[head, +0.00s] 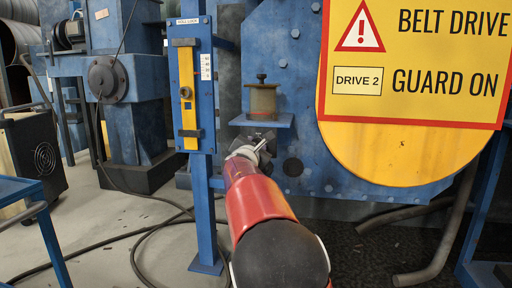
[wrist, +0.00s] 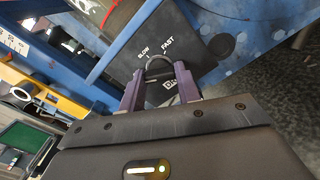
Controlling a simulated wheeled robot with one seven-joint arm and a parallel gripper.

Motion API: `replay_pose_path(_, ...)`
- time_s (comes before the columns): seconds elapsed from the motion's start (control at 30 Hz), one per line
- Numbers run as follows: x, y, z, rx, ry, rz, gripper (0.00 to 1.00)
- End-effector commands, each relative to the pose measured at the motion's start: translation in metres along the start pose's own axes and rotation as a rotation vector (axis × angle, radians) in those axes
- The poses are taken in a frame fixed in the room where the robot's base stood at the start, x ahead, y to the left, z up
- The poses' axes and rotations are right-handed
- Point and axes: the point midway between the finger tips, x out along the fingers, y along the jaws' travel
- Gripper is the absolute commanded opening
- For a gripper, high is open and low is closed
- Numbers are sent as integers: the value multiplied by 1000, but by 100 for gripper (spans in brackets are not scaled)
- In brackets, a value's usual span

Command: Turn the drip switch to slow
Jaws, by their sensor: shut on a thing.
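The drip switch (wrist: 157,64) shows in the wrist view as a rounded grey piece on a dark plate (wrist: 190,30). White words SLOW and FAST are on the plate, SLOW to the left and FAST to the right. My gripper (wrist: 159,76) has its two purple fingers on either side of the switch and is shut on it. I cannot tell which word the switch points to. In the head view my gripper (head: 256,149) is just below a small blue shelf, and it hides the switch there.
An amber cup (head: 263,103) stands on the blue shelf (head: 262,121) above my gripper. A blue post with a yellow gauge (head: 187,92) stands close on the left. The yellow belt guard (head: 400,152) is on the right. Cables (head: 118,243) lie on the floor at left.

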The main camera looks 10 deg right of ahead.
Motion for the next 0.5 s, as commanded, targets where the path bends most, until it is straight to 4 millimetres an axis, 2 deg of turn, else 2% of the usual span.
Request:
replay_pose_path(0.27, 0, -3, -3, 127, -2, 1, 10)
replay_pose_path(0.5, 0, -4, -4, 335, -2, 1, 10)
